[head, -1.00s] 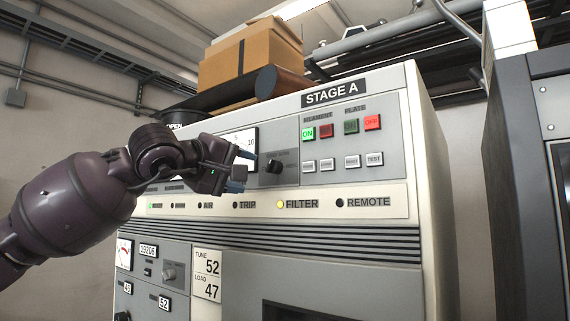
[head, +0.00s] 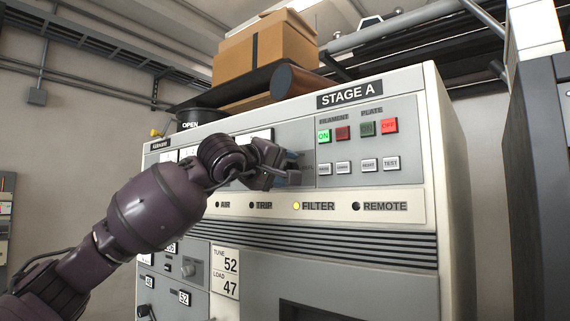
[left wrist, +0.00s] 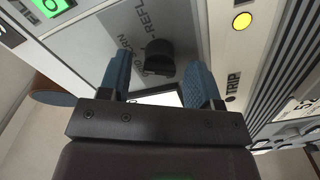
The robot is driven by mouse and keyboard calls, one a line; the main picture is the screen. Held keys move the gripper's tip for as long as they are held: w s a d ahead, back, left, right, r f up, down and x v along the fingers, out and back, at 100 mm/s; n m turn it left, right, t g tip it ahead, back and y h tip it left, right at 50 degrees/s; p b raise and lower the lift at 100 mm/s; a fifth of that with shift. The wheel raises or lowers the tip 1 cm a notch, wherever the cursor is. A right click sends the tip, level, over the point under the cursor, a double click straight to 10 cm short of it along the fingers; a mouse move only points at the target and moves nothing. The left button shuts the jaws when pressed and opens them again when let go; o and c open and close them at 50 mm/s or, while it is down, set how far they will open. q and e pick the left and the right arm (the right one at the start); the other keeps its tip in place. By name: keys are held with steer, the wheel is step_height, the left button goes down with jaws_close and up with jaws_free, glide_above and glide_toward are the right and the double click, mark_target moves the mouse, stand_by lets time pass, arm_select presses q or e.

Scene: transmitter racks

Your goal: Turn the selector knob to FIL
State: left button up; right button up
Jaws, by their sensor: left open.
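My left gripper (head: 281,173) is in front of the STAGE A panel and hides the knob in the head view. In the left wrist view my left gripper (left wrist: 158,78) has its two blue fingers open, one on each side of the knob. I see no clear contact between fingers and knob. My right gripper is not in view.
Right of my left gripper are the lit green ON button (head: 323,136), the red OFF button (head: 389,125) and a row of small white buttons. A cardboard box (head: 262,50) sits above the cabinet. A dark rack (head: 545,200) stands at right.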

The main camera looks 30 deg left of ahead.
arm_select(q)
steer(key=shift+w, duration=0.65)
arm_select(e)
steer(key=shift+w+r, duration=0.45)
arm_select(q)
steer(key=shift+c, duration=0.5)
